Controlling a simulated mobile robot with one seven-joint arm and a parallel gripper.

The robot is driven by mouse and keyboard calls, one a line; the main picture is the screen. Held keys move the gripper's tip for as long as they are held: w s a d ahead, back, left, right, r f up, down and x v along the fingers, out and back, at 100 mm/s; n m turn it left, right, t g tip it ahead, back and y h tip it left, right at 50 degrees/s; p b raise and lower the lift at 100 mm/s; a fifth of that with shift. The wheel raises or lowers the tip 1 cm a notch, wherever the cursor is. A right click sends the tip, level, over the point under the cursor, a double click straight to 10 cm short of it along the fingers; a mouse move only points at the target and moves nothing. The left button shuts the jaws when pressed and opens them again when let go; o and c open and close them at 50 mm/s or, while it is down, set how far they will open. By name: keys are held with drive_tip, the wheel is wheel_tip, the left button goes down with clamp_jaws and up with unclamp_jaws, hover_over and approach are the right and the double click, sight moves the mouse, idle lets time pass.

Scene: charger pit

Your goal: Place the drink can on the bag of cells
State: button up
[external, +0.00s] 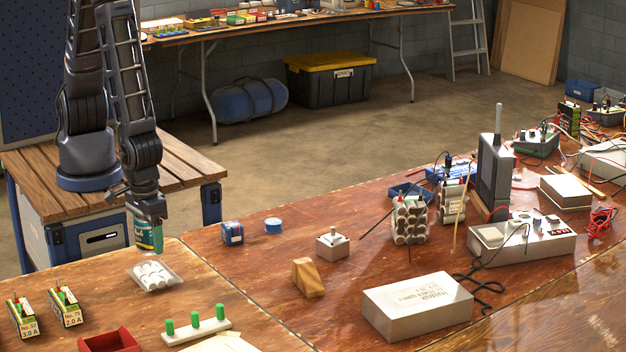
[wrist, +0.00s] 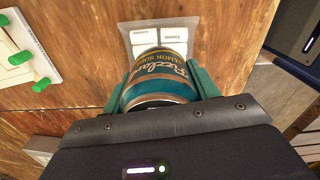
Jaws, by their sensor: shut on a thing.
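My gripper (external: 147,222) is shut on a teal drink can (external: 149,239) and holds it above the table at the left. In the wrist view the can (wrist: 160,78) sits between the two green fingers of my gripper (wrist: 162,85), its label facing the camera. The bag of cells (external: 153,276) is a clear bag with several white cells, lying flat on the wooden table. The can is above the bag's far side, with a small gap visible in the external view. In the wrist view the bag (wrist: 143,33) shows just beyond the can, partly hidden by it.
A white block with green pegs (external: 195,328), a red tray (external: 108,340) and two yellow-labelled boxes (external: 66,306) stand near the bag. A blue box (external: 232,233) and a wooden wedge (external: 308,278) are to the right. Bare table surrounds the bag.

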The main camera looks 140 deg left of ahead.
sight(153, 270)
drive_tip(key=shift+f, duration=2.4)
drive_tip(key=shift+f, duration=0.1)
drive_tip(key=o, duration=1.1)
drive_tip(key=shift+o, duration=0.2)
